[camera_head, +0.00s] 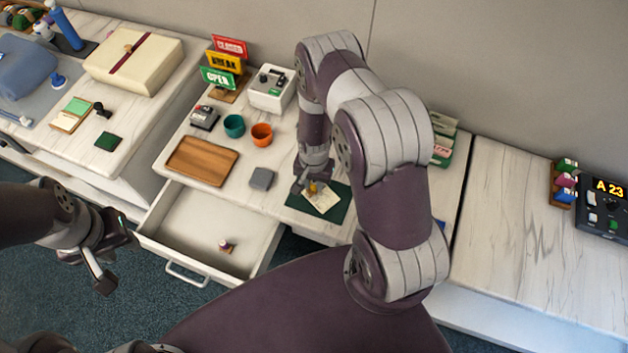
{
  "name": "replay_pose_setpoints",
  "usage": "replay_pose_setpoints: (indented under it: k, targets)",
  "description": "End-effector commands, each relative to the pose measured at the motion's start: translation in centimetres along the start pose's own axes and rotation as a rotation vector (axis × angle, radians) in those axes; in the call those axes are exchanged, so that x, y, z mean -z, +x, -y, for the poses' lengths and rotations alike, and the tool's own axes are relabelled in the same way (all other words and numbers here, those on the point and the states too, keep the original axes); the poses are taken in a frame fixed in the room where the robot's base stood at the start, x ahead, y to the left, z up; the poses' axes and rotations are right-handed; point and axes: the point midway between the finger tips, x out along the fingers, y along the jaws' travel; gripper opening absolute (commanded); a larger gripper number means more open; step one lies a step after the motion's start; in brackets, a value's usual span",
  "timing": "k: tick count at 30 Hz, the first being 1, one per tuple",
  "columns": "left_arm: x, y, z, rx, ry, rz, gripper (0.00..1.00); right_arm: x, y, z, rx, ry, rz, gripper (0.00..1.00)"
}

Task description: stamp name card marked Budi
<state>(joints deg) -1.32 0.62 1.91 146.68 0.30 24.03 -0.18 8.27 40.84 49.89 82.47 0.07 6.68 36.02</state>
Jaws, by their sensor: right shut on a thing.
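A pale card (327,201) lies on the dark green mat (342,213) at the front of the middle table. Its writing is too small to read, so I cannot tell if it is marked Budi. My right gripper (308,188) is low over the card's left end, shut on a small yellowish thing (313,187) that looks like a stamp. The fingers hide most of it, and I cannot tell whether it touches the card. My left gripper (112,262) is open and empty, left of the open drawer.
The open drawer (190,222) holds a small object (227,246). A grey block (262,179), a wooden tray (203,161), teal (234,126) and orange (262,134) cups, a white device (272,90) and coloured signs (221,77) stand on the table. The right-hand table (530,240) is mostly clear.

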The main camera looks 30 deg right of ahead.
Motion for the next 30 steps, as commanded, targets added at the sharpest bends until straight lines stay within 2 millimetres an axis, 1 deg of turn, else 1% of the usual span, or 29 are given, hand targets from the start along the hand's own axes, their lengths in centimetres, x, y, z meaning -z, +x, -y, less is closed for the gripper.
replay_pose_setpoints:
  k: [2, 19, 21, 30]
  targets:
    - [0.1, -0.5, 0.0, 0.000, 0.000, 0.000, 0.38, -0.1, -0.5, -0.1, -0.002, 0.000, 0.002, 0.06]
    - [0.7, -5.6, 0.0, 0.000, 0.000, 0.000, 0.38, 0.0, -6.8, 0.0, 0.000, 0.000, 0.001, 0.06]
    - [0.7, -5.8, 0.0, 0.000, 0.000, 0.000, 0.38, 0.0, -7.2, 0.0, 0.000, 0.000, 0.001, 0.06]
    - [0.7, -5.6, 0.0, 0.000, 0.000, 0.000, 0.38, 0.0, -6.9, 0.0, -0.001, 0.000, 0.001, 0.06]
